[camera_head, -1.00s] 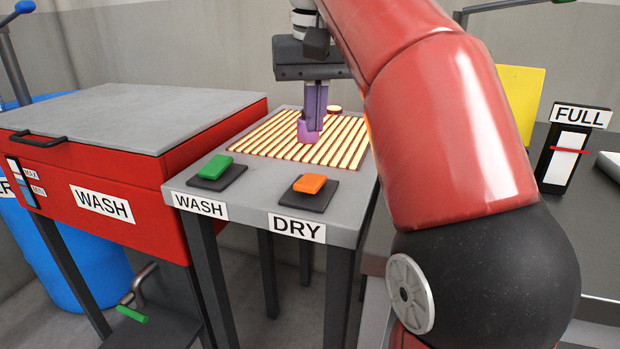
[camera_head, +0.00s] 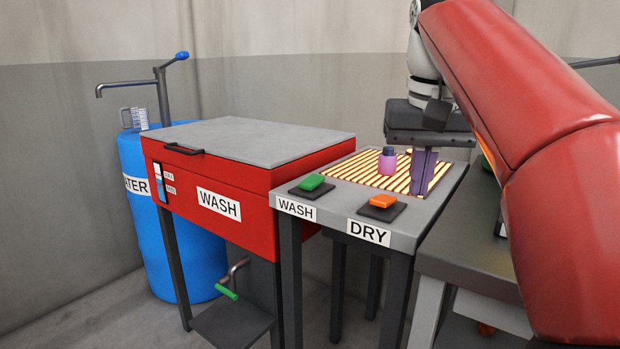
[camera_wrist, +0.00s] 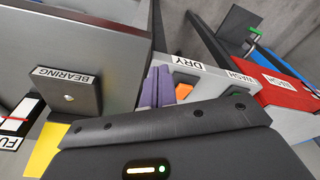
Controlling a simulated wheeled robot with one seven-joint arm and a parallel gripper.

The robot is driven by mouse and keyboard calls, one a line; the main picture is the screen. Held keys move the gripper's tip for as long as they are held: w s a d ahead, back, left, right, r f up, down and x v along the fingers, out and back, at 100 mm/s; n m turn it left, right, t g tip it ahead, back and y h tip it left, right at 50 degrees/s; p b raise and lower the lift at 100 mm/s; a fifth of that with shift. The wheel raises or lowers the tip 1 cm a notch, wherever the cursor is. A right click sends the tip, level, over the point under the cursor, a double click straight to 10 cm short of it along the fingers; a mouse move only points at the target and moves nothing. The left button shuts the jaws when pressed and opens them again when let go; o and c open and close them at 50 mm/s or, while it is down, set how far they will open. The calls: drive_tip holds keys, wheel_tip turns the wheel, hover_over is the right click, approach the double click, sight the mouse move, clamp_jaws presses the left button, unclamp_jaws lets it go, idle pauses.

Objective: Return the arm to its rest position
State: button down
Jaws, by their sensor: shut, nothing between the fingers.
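My gripper (camera_head: 424,192) has purple fingers and points down at the right side of the glowing slatted drying table in the head view. Its fingers are shut and empty. They also show in the wrist view (camera_wrist: 158,85), side by side. A small pink bottle with a dark cap (camera_head: 387,163) stands upright on the glowing slats, left of my fingers and apart from them. My red arm fills the right side of the head view and hides what lies behind it.
The table (camera_head: 341,201) carries a green button (camera_head: 311,182) and an orange button (camera_head: 382,201). The red wash box (camera_head: 262,183), lid shut, stands left of it. A blue water barrel (camera_head: 200,252) with a tap is further left. A BEARING-labelled box (camera_wrist: 68,98) shows in the wrist view.

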drive_tip(key=s+f+t, duration=0.1)
drive_tip(key=s+f, duration=0.3)
drive_tip(key=f, duration=0.5)
drive_tip(key=s+f+t, duration=0.1)
drive_tip(key=s+f, duration=0.4)
drive_tip(key=f, duration=0.4)
drive_tip(key=s+f+n+t, duration=0.1)
drive_tip(key=s+f, duration=0.4)
drive_tip(key=f, duration=0.4)
drive_tip(key=shift+s+f+t, duration=0.2)
drive_tip(key=shift+f+t, duration=0.1)
drive_tip(key=shift+t, duration=0.1)
